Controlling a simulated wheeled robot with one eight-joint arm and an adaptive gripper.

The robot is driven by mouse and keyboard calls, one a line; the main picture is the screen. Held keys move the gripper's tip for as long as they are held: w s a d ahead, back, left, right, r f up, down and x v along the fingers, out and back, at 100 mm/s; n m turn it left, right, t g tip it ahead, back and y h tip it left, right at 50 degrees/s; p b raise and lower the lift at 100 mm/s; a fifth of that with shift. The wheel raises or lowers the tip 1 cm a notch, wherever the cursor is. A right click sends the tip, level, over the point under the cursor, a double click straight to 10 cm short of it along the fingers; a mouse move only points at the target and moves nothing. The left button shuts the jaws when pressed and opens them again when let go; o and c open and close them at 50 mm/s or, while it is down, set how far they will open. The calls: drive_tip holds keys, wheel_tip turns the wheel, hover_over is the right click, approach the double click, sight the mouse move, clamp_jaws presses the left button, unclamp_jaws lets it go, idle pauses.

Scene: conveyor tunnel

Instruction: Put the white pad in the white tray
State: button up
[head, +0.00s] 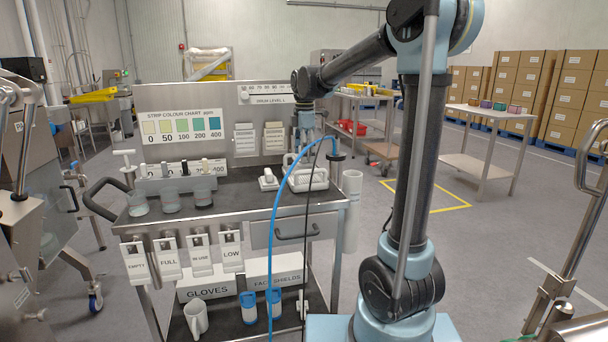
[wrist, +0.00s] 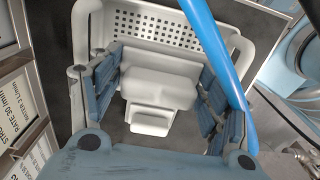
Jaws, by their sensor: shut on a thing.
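The white pad (wrist: 160,85) is a pale block with a stepped lower part, seen between my gripper's blue fingers in the wrist view. My gripper (wrist: 158,97) is shut on it. The white tray (wrist: 247,52) has a raised rim and a perforated floor, which shows beyond the pad. The pad is over or inside the tray; I cannot tell whether it touches the floor. In the head view the tray (head: 319,183) is on the cart's right side, below my gripper, with the pad largely hidden there.
A blue hose (head: 275,215) arches over the tray's left side and crosses the wrist view. A small white handled item (head: 268,180) lies left of the tray. Several clear beakers (head: 171,201) stand at the cart's left. The chart panel (head: 183,129) rises behind. Dark cart top (head: 235,189) is free mid-left.

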sight(304, 179)
drive_tip(key=shift+f, duration=3.25)
drive_tip(key=o, duration=1.4)
